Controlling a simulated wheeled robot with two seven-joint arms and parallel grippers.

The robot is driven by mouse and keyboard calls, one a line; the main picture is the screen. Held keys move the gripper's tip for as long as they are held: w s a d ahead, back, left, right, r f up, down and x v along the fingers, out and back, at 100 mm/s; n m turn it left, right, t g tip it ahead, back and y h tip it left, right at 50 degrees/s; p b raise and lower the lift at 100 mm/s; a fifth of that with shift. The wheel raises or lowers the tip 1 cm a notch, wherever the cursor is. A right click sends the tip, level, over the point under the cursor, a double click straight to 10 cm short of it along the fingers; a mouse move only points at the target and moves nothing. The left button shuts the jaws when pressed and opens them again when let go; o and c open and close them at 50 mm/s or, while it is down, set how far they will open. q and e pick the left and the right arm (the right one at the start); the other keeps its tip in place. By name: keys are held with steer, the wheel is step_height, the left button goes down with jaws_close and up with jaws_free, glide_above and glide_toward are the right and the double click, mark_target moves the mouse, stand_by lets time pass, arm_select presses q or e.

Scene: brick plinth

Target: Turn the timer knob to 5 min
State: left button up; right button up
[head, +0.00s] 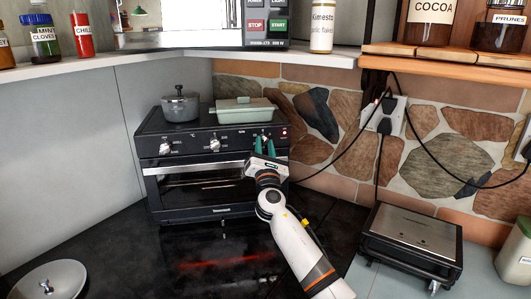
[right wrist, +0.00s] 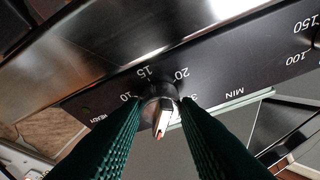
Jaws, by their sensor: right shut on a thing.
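The toaster oven (head: 215,208) is black, with a row of knobs along its upper front. The timer knob (right wrist: 160,92) is the right one; in the right wrist view it sits on a dark panel with 10, 15, 20 and MIN printed around it. My right gripper (head: 264,146) is at this knob, its green fingers (right wrist: 161,108) shut on the knob's two sides. The fingers cover part of the dial, and the 5 mark cannot be made out. A pale ridge shows on the knob. My left gripper is not in view.
A grey pot (head: 180,106) and a pale green lidded dish (head: 241,111) stand on the oven. A flat grill (head: 411,238) stands to the right, with cords (head: 347,146) on the wall behind. A round metal lid (head: 52,281) is at front left. The dark counter before the oven is clear.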

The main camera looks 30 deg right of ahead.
steer(key=m+g+h+b, duration=0.1)
steer(key=m, duration=0.2)
steer(key=m+g+h, duration=0.1)
steer(key=m, duration=0.2)
steer(key=shift+a+m+g+b, duration=0.15)
steer(key=shift+m+g+b, duration=0.15)
steer(key=shift+g+b, duration=0.1)
steer(key=o, duration=1)
steer(key=shift+c, duration=0.2)
steer(key=b+v, duration=0.2)
steer(key=v, duration=1)
steer(key=shift+b, duration=0.35)
steer(key=shift+a+f, duration=0.1)
steer(key=shift+f, duration=0.05)
